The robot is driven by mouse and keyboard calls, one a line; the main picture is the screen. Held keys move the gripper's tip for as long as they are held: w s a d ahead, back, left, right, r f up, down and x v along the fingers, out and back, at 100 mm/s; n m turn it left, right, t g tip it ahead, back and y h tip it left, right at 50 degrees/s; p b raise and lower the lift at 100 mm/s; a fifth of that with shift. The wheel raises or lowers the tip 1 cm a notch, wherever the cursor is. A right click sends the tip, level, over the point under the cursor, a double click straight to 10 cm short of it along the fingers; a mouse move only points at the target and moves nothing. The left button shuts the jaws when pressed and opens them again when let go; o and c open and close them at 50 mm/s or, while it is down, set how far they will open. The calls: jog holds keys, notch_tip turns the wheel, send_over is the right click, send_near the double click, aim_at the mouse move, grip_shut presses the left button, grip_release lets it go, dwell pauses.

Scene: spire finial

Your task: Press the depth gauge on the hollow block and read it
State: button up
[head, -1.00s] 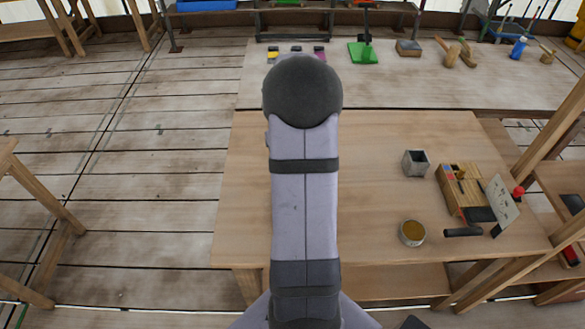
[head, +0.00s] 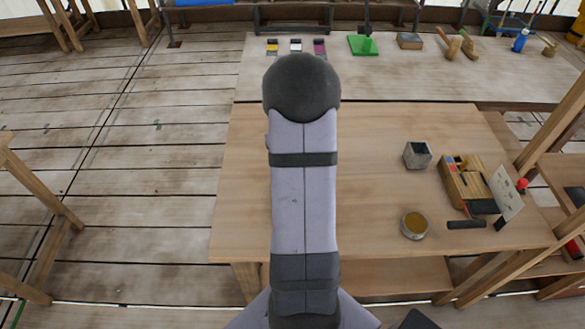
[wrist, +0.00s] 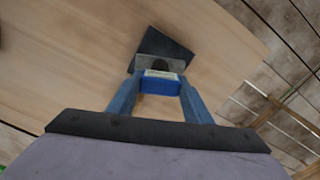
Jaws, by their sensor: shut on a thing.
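My gripper (wrist: 160,80) shows in the wrist view with its two blue fingers closed on a small blue block with a pale display, which looks like the depth gauge (wrist: 161,88). Just beyond it is a grey plate with a dark rounded part, and beyond that a dark slab (wrist: 166,44) over the wooden bench top. I cannot tell whether the gauge touches the slab. In the head view my arm hides the gripper and gauge. A grey block with a dark square opening, likely the hollow block (head: 417,155), stands on the bench right of my arm.
A round tin (head: 414,226) stands in front of the grey block. A wooden box (head: 464,182) with a white card (head: 506,192) and a black handle (head: 467,225) stand to the right. The bench top (head: 370,200) is clear between my arm and these.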

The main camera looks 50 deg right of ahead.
jog(key=o, duration=1.3)
jog(key=shift+c, duration=0.2)
jog(key=shift+r+b, duration=1)
jog(key=shift+r, duration=2.7)
